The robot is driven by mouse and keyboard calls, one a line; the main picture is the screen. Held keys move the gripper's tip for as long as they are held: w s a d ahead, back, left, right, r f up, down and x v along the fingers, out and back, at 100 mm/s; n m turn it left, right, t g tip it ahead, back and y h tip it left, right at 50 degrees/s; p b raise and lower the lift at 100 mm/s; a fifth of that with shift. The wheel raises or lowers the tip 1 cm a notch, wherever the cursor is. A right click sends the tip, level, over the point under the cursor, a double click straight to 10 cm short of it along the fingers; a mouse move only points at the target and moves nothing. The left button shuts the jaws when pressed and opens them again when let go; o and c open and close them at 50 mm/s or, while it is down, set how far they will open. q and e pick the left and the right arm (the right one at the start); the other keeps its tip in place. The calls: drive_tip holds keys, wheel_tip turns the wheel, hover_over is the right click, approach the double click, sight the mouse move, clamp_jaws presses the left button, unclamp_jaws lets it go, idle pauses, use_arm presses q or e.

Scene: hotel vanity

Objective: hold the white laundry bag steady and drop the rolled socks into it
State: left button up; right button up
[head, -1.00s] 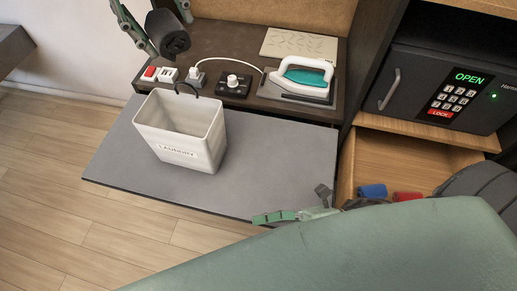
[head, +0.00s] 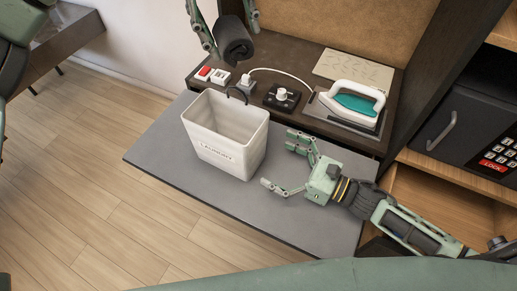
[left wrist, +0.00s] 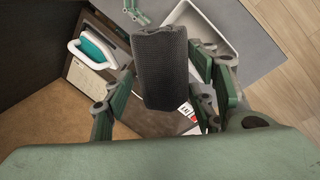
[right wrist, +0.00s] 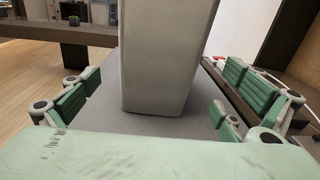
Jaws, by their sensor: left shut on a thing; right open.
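The white laundry bag (head: 226,134), an open box-like bin with "LAUNDRY" on its front and a dark handle, stands upright on the grey pull-out board. The dark rolled socks (head: 234,41) are held in my left gripper (head: 226,30), above and behind the bag's opening. The left wrist view shows the socks (left wrist: 160,66) between the fingers, with part of the bag (left wrist: 207,27) beyond. My right gripper (head: 285,167) is open to the right of the bag, its fingers pointing at it, apart from it. The right wrist view shows the bag wall (right wrist: 165,60) ahead between the open fingers.
A dark shelf behind the board holds an iron (head: 353,103) on a pad, a black control box (head: 282,97), a plug with a white cable and a red switch (head: 204,72). A safe (head: 478,130) and an open drawer are at right. The board's front is clear.

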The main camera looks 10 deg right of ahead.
sight(259, 151)
drive_tip(key=x, duration=0.7)
drive_tip(key=shift+s, duration=0.1)
drive_tip(key=shift+c, duration=0.5)
drive_tip(key=c, duration=0.9)
use_arm(q)
drive_tip(key=w+a+f, duration=0.1)
drive_tip(key=a+f, duration=0.1)
drive_tip(key=f, duration=0.6)
drive_tip(key=w+a+f, duration=0.1)
drive_tip(key=a+f, duration=0.2)
drive_tip(key=f, duration=0.4)
drive_tip(key=shift+w+a+f, duration=0.25)
drive_tip(key=shift+w+f, duration=0.05)
drive_tip(key=shift+f, duration=0.1)
drive_tip(key=o, duration=1.2)
